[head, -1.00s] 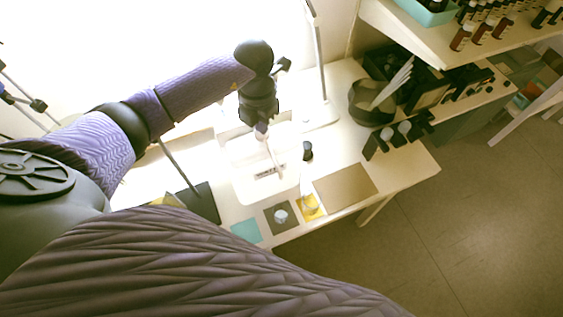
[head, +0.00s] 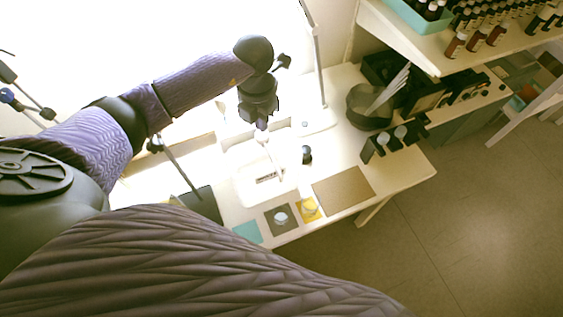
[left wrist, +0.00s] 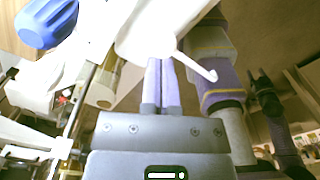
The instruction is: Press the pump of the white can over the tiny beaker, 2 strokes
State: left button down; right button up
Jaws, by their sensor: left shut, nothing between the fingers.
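The white can (head: 250,187), with a dark label, stands on the pale table and blends into the bright surface. My left gripper (head: 262,127) points down at the top of its pump, fingers shut and empty. In the left wrist view the shut purple fingers (left wrist: 162,83) meet the white pump head (left wrist: 150,30), whose thin spout (left wrist: 199,66) bends down at the right; contact is hard to tell. A small clear beaker (head: 281,218) sits on a dark square mat, another small vessel (head: 309,209) on a yellow mat. Which is the tiny beaker is unclear. My right gripper is not in view.
A black-capped item (head: 306,154) stands right of the can. A brown mat (head: 343,190) and a teal mat (head: 247,232) lie along the front edge. Black boxes (head: 376,148) and a dark round container (head: 367,107) stand at right. A shelf with brown bottles (head: 455,45) is beyond.

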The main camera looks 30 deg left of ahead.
aim_at(262, 134)
pick_arm(q)
jog(key=shift+f, duration=0.1)
jog(key=shift+f+b, duration=0.3)
jog(key=shift+b, duration=0.05)
jog(key=shift+f+b, duration=1.2)
jog(key=shift+f, duration=0.3)
jog(key=shift+r, duration=0.1)
notch_tip(262, 134, up, 4)
jog(key=p, duration=0.3)
jog(key=shift+f, duration=0.2)
jog(key=shift+r, duration=0.1)
